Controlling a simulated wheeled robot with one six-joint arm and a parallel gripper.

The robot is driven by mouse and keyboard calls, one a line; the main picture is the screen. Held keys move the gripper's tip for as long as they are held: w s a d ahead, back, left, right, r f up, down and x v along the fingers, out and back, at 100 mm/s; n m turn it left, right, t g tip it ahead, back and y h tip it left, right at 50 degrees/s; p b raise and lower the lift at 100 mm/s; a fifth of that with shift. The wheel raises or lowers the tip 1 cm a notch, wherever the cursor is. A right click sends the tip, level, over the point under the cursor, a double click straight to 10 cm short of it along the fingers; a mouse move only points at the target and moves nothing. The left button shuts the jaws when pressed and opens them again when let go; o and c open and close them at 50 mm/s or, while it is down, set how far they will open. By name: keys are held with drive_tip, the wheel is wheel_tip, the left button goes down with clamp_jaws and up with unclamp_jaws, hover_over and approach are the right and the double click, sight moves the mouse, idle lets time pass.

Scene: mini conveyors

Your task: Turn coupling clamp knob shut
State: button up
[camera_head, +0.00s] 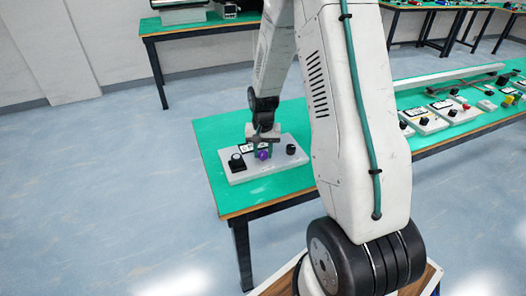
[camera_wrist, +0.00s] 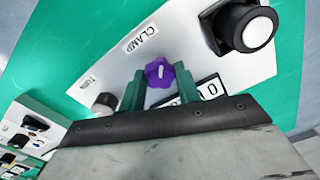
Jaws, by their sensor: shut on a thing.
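The purple star-shaped clamp knob (camera_wrist: 159,73) is mounted on a pale grey panel (camera_head: 239,176) that lies on the green table. It also shows in the head view as a small purple spot (camera_head: 263,155). My gripper (camera_wrist: 158,84) is shut on the knob, one green finger on each side of it. A white line marks the knob's face. A label reading CLAMP (camera_wrist: 139,38) is beside it on the panel. Another label (camera_wrist: 205,90) is partly hidden behind the right finger.
A large black knob with a white top (camera_wrist: 246,26) stands on the panel, and a smaller black knob (camera_wrist: 104,103) is on its other side. More control boxes (camera_head: 424,120) lie on the table at the right. The floor (camera_head: 110,200) left of the table is clear.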

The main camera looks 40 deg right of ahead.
sight(263, 153)
drive_tip(key=shift+w+m, duration=0.1)
drive_tip(key=shift+m, duration=0.5)
drive_tip(key=shift+d, duration=0.1)
drive_tip(key=o, duration=1)
drive_tip(key=shift+c, duration=0.2)
drive_tip(key=shift+r, duration=0.15)
wheel_tip(263, 153, up, 8)
drive_tip(key=shift+f, duration=0.2)
